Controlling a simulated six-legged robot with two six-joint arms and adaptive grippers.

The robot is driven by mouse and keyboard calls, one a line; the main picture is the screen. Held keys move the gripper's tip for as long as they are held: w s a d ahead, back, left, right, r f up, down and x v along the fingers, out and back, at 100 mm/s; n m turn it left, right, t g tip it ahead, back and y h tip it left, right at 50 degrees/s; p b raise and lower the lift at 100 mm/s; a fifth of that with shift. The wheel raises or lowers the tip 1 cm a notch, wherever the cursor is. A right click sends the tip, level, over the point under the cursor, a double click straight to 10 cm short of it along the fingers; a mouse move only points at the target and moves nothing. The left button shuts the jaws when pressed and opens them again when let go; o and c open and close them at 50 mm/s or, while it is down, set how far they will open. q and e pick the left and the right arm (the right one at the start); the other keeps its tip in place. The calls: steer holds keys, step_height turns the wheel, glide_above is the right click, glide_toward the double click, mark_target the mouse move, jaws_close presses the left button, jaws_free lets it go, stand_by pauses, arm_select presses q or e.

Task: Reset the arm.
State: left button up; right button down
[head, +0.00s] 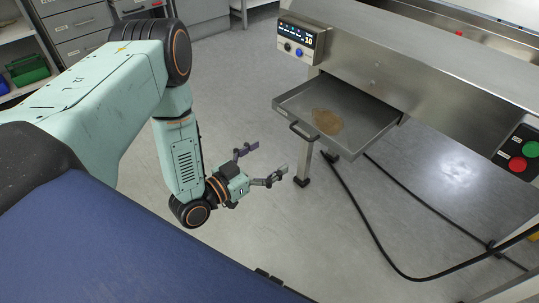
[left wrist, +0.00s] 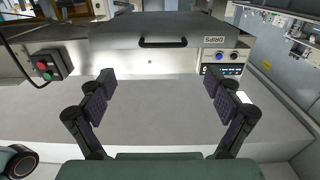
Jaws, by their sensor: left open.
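My left arm (head: 178,155) is bent, its upper link coming in from the left and its forearm hanging down. My left gripper (head: 264,164) is open and empty, above the grey floor and to the left of the steel machine. In the left wrist view its two dark fingers (left wrist: 164,92) stand wide apart with nothing between them. My right gripper is not in view.
A drip tray (head: 366,146) with a brown stain (head: 327,121) is pulled out from the steel machine (head: 400,50), its handle (head: 301,131) facing my gripper. A black cable (head: 364,225) lies on the floor. Red and green buttons (head: 517,164) are at right. Drawers (head: 80,22) stand behind.

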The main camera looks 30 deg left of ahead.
mark_target(301, 134)
arm_select(q)
steer(key=x, duration=1.2)
steer(key=shift+w, duration=0.2)
